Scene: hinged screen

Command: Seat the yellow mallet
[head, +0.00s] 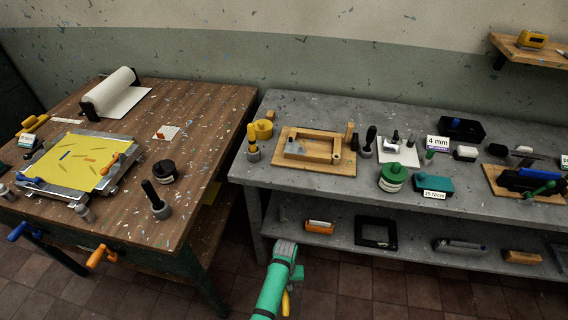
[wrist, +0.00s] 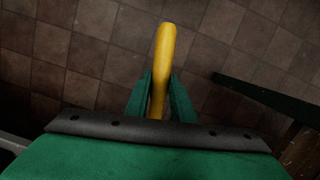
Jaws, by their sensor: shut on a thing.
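My gripper (wrist: 160,80) is shut on a smooth yellow rod, which I take for the yellow mallet (wrist: 165,42). The rod sticks out beyond the green fingers over the tiled floor. In the head view my gripper (head: 292,284) is low in front of the grey bench, and a bit of the yellow mallet (head: 286,304) shows beside my green arm. The mallet's head cannot be made out. A yellow-handled tool (head: 252,136) stands upright in a grey base at the left of the grey bench.
A brown table (head: 215,106) with a yellow screen (head: 75,162) stands left. A floor gap separates them.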

